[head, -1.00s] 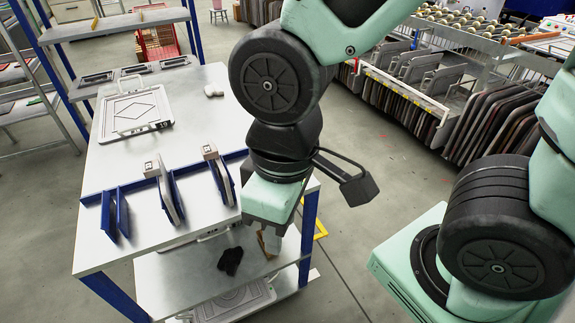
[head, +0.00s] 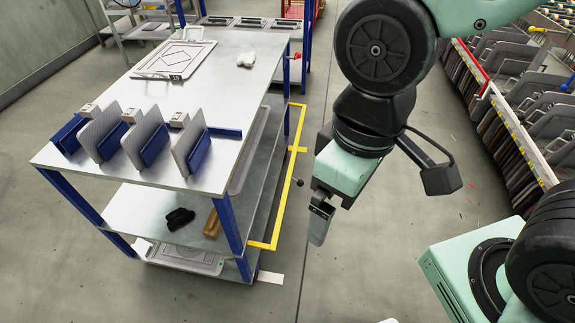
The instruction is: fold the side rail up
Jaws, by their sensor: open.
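A yellow rail (head: 287,190) runs along the right side of the metal table (head: 240,62), low down, with short yellow arms turned in toward it. It stands out from the table's edge; I cannot tell whether it hangs from the table or lies at floor level.
Grey plates stand in blue holders (head: 202,155) along the table's near edge. A black item (head: 179,218) and a brown block (head: 212,224) lie on the lower shelf. Racks of panels (head: 500,140) line the right.

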